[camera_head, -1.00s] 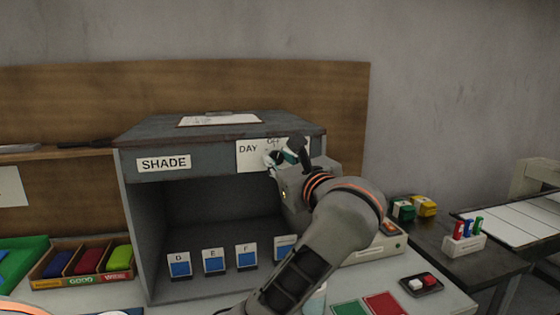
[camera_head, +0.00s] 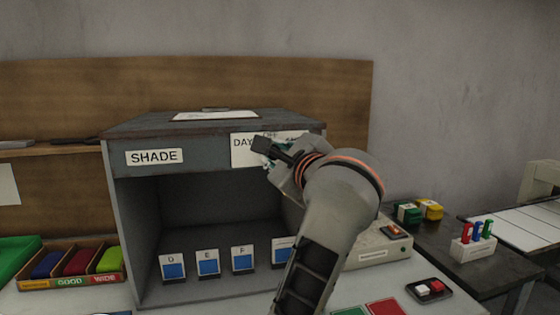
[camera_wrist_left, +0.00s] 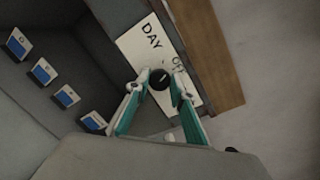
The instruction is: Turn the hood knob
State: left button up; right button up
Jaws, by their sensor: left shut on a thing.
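The grey shade hood (camera_head: 215,135) stands on the bench, with a SHADE label and a white dial plate (camera_head: 240,153) on its front edge. The plate also shows in the left wrist view (camera_wrist_left: 137,44), reading DAY and OFF. The round black hood knob (camera_wrist_left: 160,80) sits on this plate. My left gripper (camera_wrist_left: 161,84) has its teal-and-grey fingers on both sides of the knob, shut on it. In the head view my left gripper (camera_head: 272,163) covers the knob and much of the plate. My right gripper is not in view.
Inside the hood stand several blue sample cards (camera_head: 208,268). A sorting tray (camera_head: 70,282) with coloured pieces lies at left. At right are a beige device (camera_head: 376,255), a small black tray (camera_head: 429,288) and a side table with coloured blocks.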

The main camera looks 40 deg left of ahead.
pick_arm(q)
jog(key=n+b, duration=0.2)
jog(key=n, duration=0.3)
jog(key=shift+h, duration=0.3)
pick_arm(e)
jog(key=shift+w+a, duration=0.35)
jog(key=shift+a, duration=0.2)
pick_arm(q)
jog(key=shift+n+t, duration=0.3)
jog(key=shift+n, duration=0.1)
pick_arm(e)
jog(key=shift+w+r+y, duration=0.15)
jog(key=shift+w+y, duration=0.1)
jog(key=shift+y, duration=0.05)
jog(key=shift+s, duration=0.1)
pick_arm(q)
jog(key=o, duration=1.1)
jog(key=shift+s, duration=0.1)
jog(key=shift+o, duration=0.2)
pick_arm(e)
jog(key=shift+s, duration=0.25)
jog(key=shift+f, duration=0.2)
